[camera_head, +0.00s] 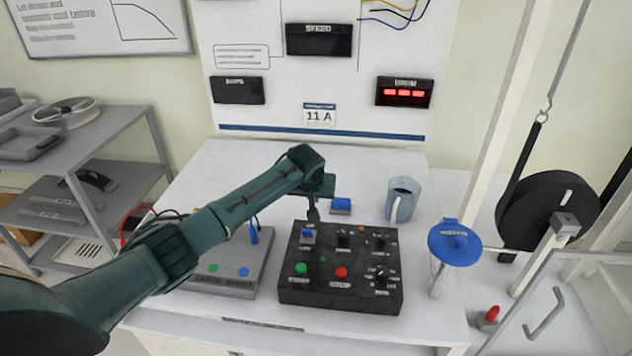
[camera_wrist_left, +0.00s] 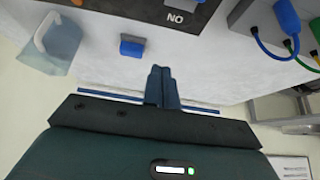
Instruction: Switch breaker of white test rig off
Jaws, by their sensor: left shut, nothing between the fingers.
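The white test rig's upright panel (camera_head: 318,75) stands at the back, behind a white bench. On the bench is a black control box (camera_head: 340,290) with a blue switch (camera_head: 308,235), a green button (camera_head: 301,269), a red button (camera_head: 341,272) and several black knobs. The lettering is too small to read, so I cannot tell which control is the breaker. My left gripper (camera_head: 314,214) is shut and empty, just above the box's back edge near the blue switch. In the left wrist view its closed fingers (camera_wrist_left: 161,85) point towards the dark box (camera_wrist_left: 160,15) marked "NO".
A small blue-topped block (camera_head: 340,205) sits behind the box; a grey mug (camera_head: 401,200) stands right of it. A grey box (camera_head: 220,265) with blue plugs lies left, under my arm. A blue round cap (camera_head: 454,242) and black wheel (camera_head: 549,213) are at right.

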